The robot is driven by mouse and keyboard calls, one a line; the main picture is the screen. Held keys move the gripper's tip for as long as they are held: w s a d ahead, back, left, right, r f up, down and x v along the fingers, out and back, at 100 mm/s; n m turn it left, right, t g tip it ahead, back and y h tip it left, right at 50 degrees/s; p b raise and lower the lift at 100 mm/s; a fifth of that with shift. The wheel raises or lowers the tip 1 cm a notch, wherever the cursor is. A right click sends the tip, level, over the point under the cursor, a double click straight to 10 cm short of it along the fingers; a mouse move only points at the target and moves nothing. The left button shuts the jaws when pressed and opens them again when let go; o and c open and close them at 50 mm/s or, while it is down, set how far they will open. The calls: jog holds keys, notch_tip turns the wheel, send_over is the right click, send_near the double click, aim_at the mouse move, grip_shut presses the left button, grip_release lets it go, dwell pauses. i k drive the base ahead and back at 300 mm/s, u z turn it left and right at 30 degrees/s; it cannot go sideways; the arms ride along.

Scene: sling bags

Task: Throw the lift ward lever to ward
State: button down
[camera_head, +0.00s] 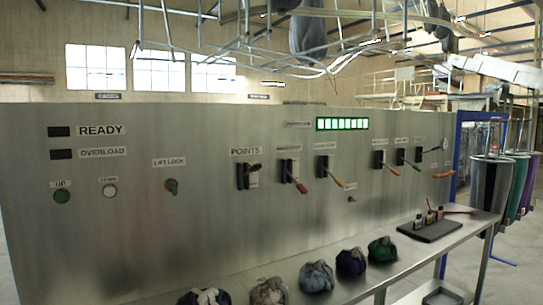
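A grey metal control panel (210,230) fills most of the view. Labels beyond POINTS are too small to read, so I cannot tell which is the lift ward lever. A teal knob (172,187) sits under the LIFT LOCK label (169,162). My gripper is not in view.
A metal shelf (415,265) along the panel bears several tied cloth bundles, including a green one (382,250), and a dark tray (436,230) with small bottles. Coloured bags (490,185) hang at right. Metal rails (235,50) run overhead. Green indicator lights (342,124) are lit.

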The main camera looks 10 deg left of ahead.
aim_at(256, 167)
jog(key=u, duration=0.05)
jog(key=i, duration=0.85)
jog(key=u, duration=0.8)
jog(key=i, duration=0.8)
jog(key=u, duration=0.45)
